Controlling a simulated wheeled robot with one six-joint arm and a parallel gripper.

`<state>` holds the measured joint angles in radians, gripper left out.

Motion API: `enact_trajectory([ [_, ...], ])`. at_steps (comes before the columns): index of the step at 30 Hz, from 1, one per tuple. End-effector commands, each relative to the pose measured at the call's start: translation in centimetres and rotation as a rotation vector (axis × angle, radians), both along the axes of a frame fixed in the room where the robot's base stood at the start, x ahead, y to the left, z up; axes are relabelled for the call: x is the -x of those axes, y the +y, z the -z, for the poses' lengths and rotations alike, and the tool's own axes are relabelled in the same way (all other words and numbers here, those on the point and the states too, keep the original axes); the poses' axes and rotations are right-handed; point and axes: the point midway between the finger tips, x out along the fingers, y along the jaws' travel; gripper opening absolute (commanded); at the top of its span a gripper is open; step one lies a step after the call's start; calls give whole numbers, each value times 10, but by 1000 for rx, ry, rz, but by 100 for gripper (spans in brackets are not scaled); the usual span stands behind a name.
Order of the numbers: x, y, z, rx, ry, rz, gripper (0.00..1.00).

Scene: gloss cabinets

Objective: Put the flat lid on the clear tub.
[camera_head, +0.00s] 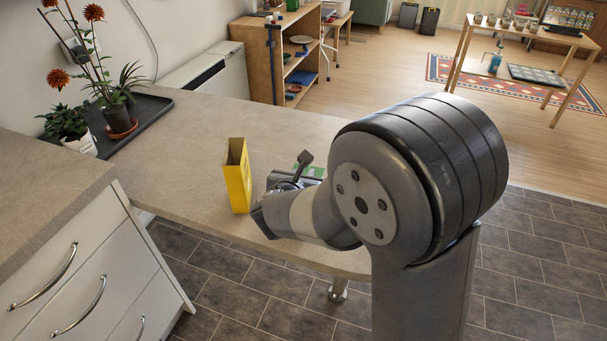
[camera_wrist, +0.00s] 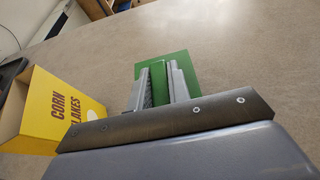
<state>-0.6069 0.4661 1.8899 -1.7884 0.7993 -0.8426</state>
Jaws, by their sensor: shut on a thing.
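My gripper (camera_wrist: 159,70) is shut on the flat green lid (camera_wrist: 183,66), with a green part of it between the two fingers. The lid's square plate spreads out beyond the fingertips. In the head view my gripper (camera_head: 292,180) is over the counter, and a strip of the green lid (camera_head: 312,171) shows just behind it. I cannot tell whether the lid touches the counter. The clear tub cannot be made out in either view; my arm covers part of the counter.
A yellow corn flakes box (camera_head: 237,177) stands open on the counter (camera_head: 200,125), close left of my gripper; it also shows in the wrist view (camera_wrist: 62,108). A dark tray (camera_head: 140,112) with potted plants is at the far left. The counter's middle is clear.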

Motion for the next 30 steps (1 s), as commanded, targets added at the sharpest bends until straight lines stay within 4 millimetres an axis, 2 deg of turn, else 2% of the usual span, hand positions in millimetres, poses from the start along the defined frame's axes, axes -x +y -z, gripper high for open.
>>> enact_trajectory([
  [26, 0, 0, 13, 0, 0, 0, 0],
  [27, 0, 0, 13, 0, 0, 0, 19],
  [30, 0, 0, 13, 0, 0, 0, 28],
])
